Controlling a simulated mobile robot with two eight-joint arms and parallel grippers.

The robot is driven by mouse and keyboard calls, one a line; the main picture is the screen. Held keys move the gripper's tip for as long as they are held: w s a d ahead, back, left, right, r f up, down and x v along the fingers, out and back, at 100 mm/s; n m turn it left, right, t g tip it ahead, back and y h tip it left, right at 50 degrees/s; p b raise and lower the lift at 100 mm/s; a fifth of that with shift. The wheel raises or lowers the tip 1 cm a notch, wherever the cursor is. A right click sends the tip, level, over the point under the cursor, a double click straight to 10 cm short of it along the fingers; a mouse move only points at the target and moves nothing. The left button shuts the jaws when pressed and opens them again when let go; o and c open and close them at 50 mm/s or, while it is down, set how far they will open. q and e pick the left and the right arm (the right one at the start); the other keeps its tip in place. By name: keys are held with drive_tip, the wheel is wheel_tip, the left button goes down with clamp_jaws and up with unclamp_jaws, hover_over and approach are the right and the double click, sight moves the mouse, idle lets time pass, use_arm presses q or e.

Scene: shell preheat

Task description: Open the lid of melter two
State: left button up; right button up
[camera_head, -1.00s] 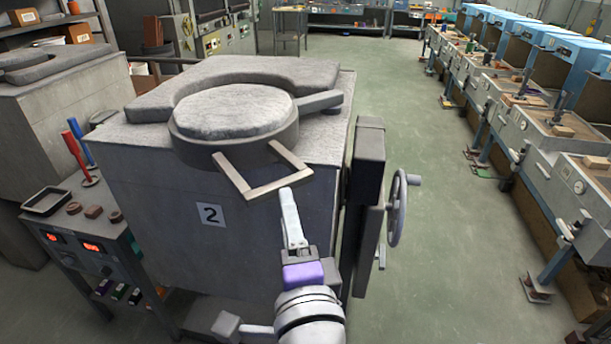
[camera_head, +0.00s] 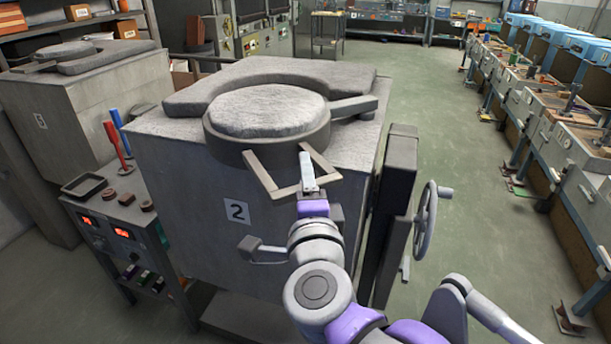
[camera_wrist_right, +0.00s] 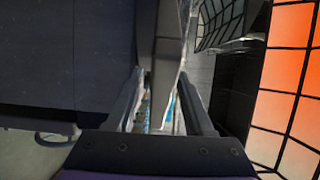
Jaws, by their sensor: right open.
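Melter two (camera_head: 165,165) is a large grey block marked with a "2" plate. Its round grey lid (camera_head: 265,112) lies flat and closed on top. A light angular handle (camera_head: 262,172) sticks out from the lid's front. My right gripper (camera_head: 305,158) reaches up from below and overlaps the handle's outer bar in the head view. In the right wrist view, its two fingers (camera_wrist_right: 162,105) are apart with a grey bar (camera_wrist_right: 168,50) between them, likely the handle. Whether they touch it, I cannot tell. My left gripper is not in view.
A handwheel (camera_head: 427,220) on a dark upright post (camera_head: 388,215) stands right of the melter. A control cabinet (camera_head: 125,235) with red displays is at its left. Another melter (camera_head: 70,95) stands behind left. Green floor is clear toward the workbenches (camera_head: 545,115) at right.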

drive_tip(key=shift+w, duration=0.15)
drive_tip(key=shift+c, duration=0.3)
clamp_jaws()
idle(1.1)
